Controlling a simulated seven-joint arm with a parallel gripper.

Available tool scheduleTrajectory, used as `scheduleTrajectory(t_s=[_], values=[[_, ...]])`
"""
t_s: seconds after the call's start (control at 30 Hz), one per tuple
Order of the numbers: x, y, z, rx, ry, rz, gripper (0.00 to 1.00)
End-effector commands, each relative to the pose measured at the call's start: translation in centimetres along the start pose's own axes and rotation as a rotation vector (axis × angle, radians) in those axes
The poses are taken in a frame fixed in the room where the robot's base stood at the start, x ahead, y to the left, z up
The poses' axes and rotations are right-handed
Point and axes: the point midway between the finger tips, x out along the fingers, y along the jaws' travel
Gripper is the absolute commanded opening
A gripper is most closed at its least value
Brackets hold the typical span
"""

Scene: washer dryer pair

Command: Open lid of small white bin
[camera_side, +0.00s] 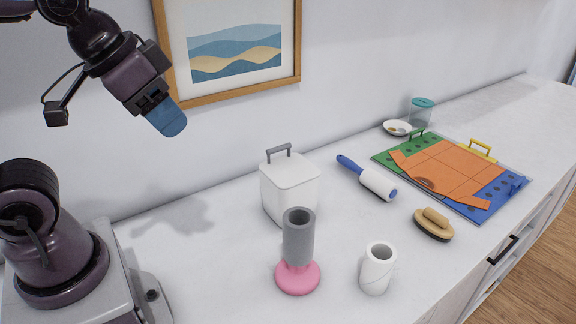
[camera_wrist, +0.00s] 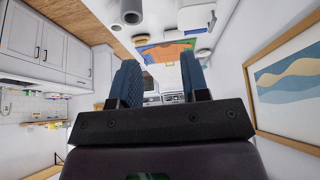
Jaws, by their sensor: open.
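The small white bin (camera_side: 290,190) stands upright on the counter, near the wall. Its flat white lid (camera_side: 291,172) is down and carries a grey handle (camera_side: 279,150) at the back edge. My gripper (camera_side: 168,118) is high above the counter, up and left of the bin, touching nothing. In the wrist view my gripper (camera_wrist: 160,84) shows two blue ribbed fingers set apart with nothing between them. The bin's inside is hidden by the lid.
A grey cylinder (camera_side: 298,238) on a pink base stands just in front of the bin. A white cup (camera_side: 378,269), lint roller (camera_side: 369,178), brush (camera_side: 433,224) and folding board (camera_side: 450,170) lie to the right. A framed picture (camera_side: 296,40) hangs behind.

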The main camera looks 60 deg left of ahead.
Motion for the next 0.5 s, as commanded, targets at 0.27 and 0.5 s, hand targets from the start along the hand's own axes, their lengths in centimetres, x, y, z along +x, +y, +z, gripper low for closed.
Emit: scheduleTrajectory(t_s=[0.27,0.5], values=[[2.4,-0.7,-0.6,-0.025,-0.121,-0.013,0.40],[6.5,-2.9,-6.6,-0.039,-0.282,-0.056,0.40]])
